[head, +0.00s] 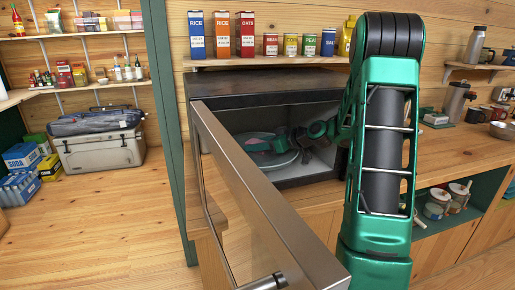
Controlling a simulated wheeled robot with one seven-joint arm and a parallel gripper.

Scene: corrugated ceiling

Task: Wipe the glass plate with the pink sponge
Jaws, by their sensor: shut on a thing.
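The glass plate (272,163) lies inside the open microwave (262,98), with its near rim showing. My arm reaches in from the right, and my gripper (297,146) is inside the cavity at the plate's right side. The gripper is shut on the pink sponge, which is small and partly hidden by the fingers. A pinkish patch shows on the plate left of the fingers, too small to tell apart clearly. Whether the sponge touches the plate cannot be told from here.
The microwave door (262,205) stands open toward me, left of my arm. Boxes and cans, including an oats box (245,35), line the shelf above. The wooden counter (450,155) extends right, with a metal bowl (500,130) and flasks.

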